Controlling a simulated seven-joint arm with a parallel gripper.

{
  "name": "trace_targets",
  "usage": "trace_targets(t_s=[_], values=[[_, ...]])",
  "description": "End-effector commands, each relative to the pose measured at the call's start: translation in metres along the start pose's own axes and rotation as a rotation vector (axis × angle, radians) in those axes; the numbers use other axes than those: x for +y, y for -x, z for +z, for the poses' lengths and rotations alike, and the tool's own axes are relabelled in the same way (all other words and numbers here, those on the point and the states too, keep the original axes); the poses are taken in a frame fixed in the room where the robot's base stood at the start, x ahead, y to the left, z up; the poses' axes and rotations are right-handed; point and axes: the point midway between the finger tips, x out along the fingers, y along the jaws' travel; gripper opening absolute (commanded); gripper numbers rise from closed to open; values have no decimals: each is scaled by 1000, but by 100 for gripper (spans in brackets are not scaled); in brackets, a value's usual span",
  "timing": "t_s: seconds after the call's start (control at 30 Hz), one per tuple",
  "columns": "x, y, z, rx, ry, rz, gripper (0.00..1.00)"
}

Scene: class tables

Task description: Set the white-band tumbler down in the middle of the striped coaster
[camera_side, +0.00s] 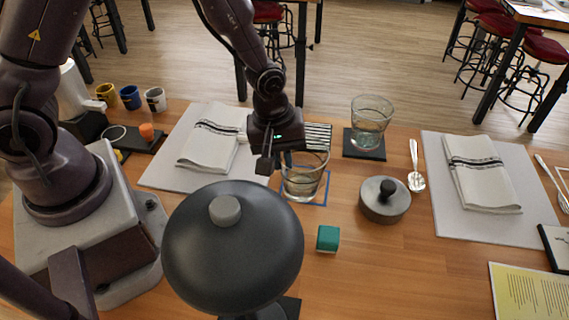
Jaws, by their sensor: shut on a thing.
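My gripper (280,154) points down at the near edge of the right end of the left placemat. It is shut on a clear glass tumbler (304,184), at the tumbler's rim. The tumbler looks upright; a white band on it is hard to make out. The striped coaster (319,130), black and white, shows just behind the tumbler and is partly hidden by it and my gripper. The tumbler overlaps a blue square outline (324,203) on the table; I cannot tell whether it touches the wood.
Another clear tumbler (371,117) stands on a dark coaster (364,154) to the right. A grey lidded pot (385,203), a spoon (415,178) and a green cube (328,238) lie nearby. A large dark lamp shade (232,260) stands in front. Folded napkins (212,140) lie on placemats.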

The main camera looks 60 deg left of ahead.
Motion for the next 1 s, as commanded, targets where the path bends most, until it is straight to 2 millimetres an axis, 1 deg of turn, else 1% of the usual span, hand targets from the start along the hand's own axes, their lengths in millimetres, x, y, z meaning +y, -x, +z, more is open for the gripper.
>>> trace_targets(t_s=[0.03,0.2,0.33,0.4,0.47,0.57,0.6,0.7,0.8,0.87,1.0], values=[[2,10,0,3,-1,6,0],[8,46,-1,4,-1,8,0],[10,66,0,2,0,6,0],[10,74,-4,4,11,6,0],[8,81,-14,11,38,11,0],[-1,94,-41,29,118,27,0],[-7,100,-53,36,146,33,0],[-23,114,-79,43,181,36,0],[-39,125,-96,39,170,32,0],[-45,129,-100,30,143,26,0],[-48,130,-96,5,62,11,0]])
